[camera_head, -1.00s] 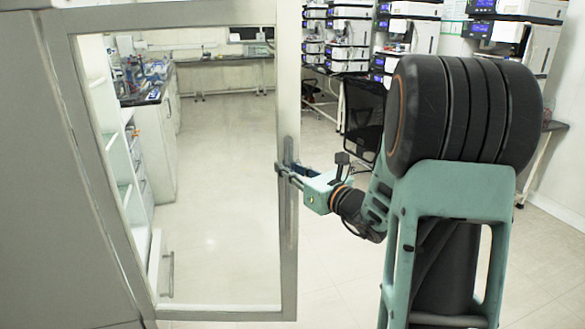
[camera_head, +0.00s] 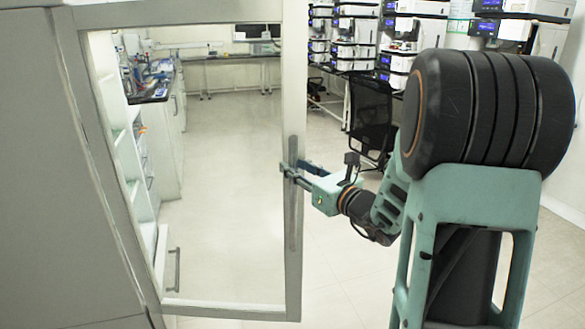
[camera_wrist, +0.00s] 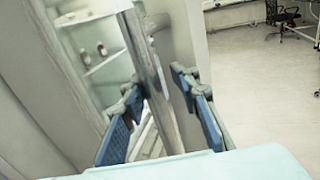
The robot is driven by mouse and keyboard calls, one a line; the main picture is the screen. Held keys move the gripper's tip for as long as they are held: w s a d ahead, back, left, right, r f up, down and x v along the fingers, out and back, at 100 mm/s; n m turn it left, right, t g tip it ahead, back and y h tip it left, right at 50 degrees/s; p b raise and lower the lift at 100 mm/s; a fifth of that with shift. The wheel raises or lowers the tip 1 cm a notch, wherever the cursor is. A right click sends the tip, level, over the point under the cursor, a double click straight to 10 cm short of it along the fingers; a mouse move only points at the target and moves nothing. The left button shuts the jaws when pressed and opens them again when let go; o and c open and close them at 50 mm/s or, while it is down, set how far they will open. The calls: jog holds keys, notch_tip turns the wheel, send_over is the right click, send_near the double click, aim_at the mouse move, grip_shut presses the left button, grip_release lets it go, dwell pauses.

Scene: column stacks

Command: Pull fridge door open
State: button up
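The fridge door (camera_head: 296,65) is a tall grey frame around a clear pane, left of centre in the head view. A vertical bar handle (camera_head: 293,225) runs along its right edge. My gripper (camera_head: 288,170) is at the upper part of this handle, with its fingers on either side. In the wrist view, the blue-padded fingers of my gripper (camera_wrist: 158,85) straddle the grey handle, close against it near the tips. Exact finger contact is hard to see. Shelves (camera_wrist: 95,55) with small items show beside the door.
A grey panel (camera_head: 40,190) fills the left side of the head view. A black chair (camera_head: 370,115) and instrument racks (camera_head: 340,40) stand behind my arm. Open floor (camera_head: 345,270) lies right of the door.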

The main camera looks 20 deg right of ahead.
jog(key=shift+o, duration=0.3)
jog(key=shift+s+a, duration=0.1)
jog(key=shift+a, duration=0.05)
jog(key=v, duration=1.2)
